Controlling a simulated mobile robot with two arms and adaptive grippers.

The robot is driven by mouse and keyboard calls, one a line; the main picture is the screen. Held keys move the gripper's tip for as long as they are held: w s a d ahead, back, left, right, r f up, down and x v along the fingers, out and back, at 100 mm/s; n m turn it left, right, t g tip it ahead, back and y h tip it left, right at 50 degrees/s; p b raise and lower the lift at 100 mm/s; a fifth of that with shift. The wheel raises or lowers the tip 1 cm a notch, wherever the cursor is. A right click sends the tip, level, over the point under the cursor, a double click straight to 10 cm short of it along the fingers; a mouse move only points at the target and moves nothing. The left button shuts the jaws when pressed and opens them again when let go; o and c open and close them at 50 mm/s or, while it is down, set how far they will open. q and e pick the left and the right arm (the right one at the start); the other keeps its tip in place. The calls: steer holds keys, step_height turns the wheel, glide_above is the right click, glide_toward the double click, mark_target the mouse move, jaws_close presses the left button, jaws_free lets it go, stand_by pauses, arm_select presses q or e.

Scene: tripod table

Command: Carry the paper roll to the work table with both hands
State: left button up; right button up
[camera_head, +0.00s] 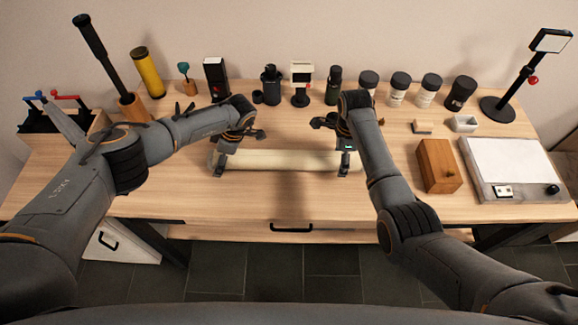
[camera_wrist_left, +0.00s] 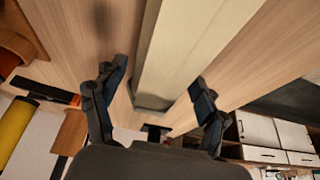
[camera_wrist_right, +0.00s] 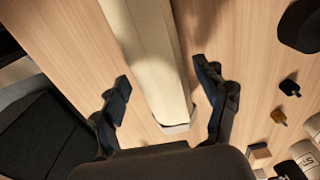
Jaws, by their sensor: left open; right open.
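The paper roll (camera_head: 285,160) is a long cream cylinder lying lengthwise, left to right, on the wooden work table (camera_head: 250,204). My left gripper (camera_head: 240,150) is open over the roll's left end. In the left wrist view the roll (camera_wrist_left: 188,45) runs between its two spread fingers, with gaps on both sides. My right gripper (camera_head: 332,147) is open over the roll's right end. In the right wrist view the roll (camera_wrist_right: 150,50) passes between its fingers, also with gaps. The roll seems to rest on the tabletop.
Several bottles and jars, such as a black-lidded jar (camera_head: 399,90), line the table's back. A wooden block (camera_head: 437,166) and a white-topped plate device (camera_head: 512,165) stand at right. A yellow cylinder (camera_head: 148,72) stands back left. The table's front strip is clear.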

arm_select(q)
steer(key=shift+d, duration=0.1)
steer(key=v, duration=1.1)
steer(key=shift+r, duration=0.25)
arm_select(e)
steer(key=shift+a, duration=0.1)
arm_select(q)
steer(key=shift+d+r, duration=0.1)
steer(key=shift+r, duration=0.05)
arm_select(e)
steer(key=shift+r, duration=0.15)
step_height(320, 180, up, 12)
arm_select(q)
steer(key=shift+a, duration=3.05)
